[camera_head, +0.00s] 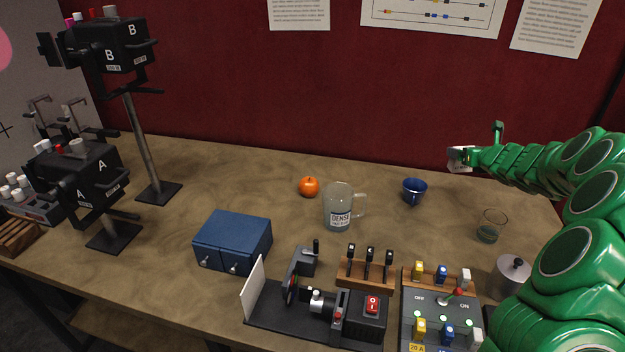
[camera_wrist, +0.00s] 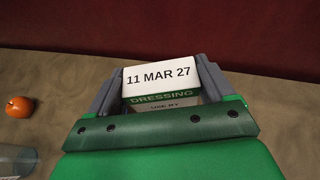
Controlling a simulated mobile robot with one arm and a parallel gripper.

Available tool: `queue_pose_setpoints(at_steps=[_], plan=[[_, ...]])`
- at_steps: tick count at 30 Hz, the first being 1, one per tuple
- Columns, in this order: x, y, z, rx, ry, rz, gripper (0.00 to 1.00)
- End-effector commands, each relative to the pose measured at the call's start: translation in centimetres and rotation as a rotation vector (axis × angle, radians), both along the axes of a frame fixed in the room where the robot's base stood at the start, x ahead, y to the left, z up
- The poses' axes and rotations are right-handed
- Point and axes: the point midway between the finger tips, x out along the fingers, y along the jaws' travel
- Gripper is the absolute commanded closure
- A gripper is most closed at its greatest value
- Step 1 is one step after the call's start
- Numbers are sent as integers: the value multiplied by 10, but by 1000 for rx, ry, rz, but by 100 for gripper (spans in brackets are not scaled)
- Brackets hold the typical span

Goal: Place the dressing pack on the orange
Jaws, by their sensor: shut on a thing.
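The dressing pack (camera_wrist: 160,75), a white and green box marked "11 MAR 27" and "DRESSING", is between the fingers of my gripper (camera_wrist: 155,84) in the wrist view. My gripper (camera_head: 460,158) is shut on it and holds it above the back right of the table in the head view. The orange (camera_head: 309,187) sits on the table left of and below my gripper, behind the glass mug. It also shows at the left edge of the wrist view (camera_wrist: 19,107). The pack and the orange are well apart.
A glass mug (camera_head: 338,208) stands just in front of the orange. A blue cup (camera_head: 414,191) stands between mug and gripper; a small glass (camera_head: 491,226) and a metal pot (camera_head: 511,273) are at the right. A blue drawer box (camera_head: 232,240) is front left. The table behind the orange is clear.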

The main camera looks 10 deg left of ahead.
Motion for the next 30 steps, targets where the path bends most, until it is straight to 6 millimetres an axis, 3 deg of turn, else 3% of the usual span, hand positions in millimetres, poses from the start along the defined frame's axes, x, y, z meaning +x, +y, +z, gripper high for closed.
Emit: queue_pose_setpoints(at_steps=[3,14,24,30], plan=[[-6,49,11,2,-9,84,47],[-48,190,38,4,-18,338,47],[-115,311,57,-1,-12,585,47],[-161,368,62,-7,3,718,47]])
